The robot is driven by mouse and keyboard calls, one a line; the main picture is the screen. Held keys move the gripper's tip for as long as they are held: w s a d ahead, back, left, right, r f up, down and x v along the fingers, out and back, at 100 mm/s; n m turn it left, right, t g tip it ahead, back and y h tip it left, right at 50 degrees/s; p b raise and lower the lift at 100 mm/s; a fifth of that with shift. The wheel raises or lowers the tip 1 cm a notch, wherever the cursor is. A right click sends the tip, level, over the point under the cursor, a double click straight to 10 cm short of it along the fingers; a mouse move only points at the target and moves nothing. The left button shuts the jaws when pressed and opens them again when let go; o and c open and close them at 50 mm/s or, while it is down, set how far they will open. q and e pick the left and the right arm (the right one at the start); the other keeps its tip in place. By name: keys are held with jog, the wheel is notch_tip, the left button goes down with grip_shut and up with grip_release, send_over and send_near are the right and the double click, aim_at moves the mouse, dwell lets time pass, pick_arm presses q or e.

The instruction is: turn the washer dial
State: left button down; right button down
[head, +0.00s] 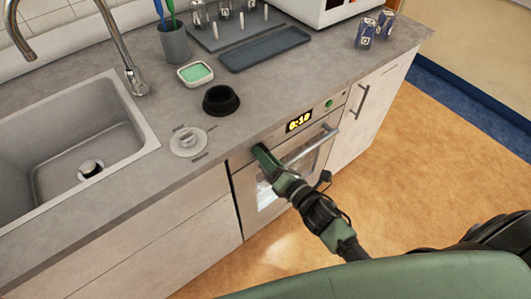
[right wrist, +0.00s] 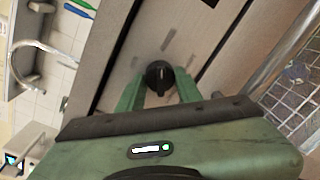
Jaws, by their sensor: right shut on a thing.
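The washer (head: 288,172) is built in under the counter, with a steel panel, a lit display (head: 299,121) reading 0:10, a bar handle and a glass door. Its dial (right wrist: 160,74) is a round black knob with a raised grip, seen in the right wrist view. My right gripper (head: 261,151) is at the left end of the panel and hides the dial in the head view. In the right wrist view its two green fingers (right wrist: 159,92) stand on either side of the knob, shut on it. My left gripper is not in view.
The counter above holds a black bowl (head: 221,100), a green-and-white dish (head: 195,74), a round pale fitting (head: 188,141), a dark tray (head: 265,50) and a brush cup (head: 174,43). A sink (head: 137,131) is at left. The floor in front is clear.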

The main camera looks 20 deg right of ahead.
jog(key=m+p, duration=0.1)
jog(key=m, duration=0.3)
jog(key=shift+d+r+p, duration=0.1)
jog(key=shift+p, duration=0.2)
jog(key=m+p, duration=0.1)
jog(key=m, duration=0.2)
jog(key=shift+m+g+y, duration=0.3)
jog(key=shift+m+y, duration=0.1)
jog(key=m+p, duration=0.1)
jog(key=m, duration=0.5)
jog(key=shift+m+y+p, duration=0.3)
jog(key=shift+m, duration=0.1)
jog(key=m, duration=0.2)
jog(key=shift+d+m, duration=0.1)
jog(key=shift+m, duration=0.2)
jog(key=m, duration=0.3)
jog(key=shift+f+m, duration=0.2)
jog(key=shift+m, duration=0.1)
jog(key=m, duration=0.3)
jog(key=shift+m+y, duration=0.3)
jog(key=shift+m+t, duration=0.5)
jog(key=shift+m, duration=1.7)
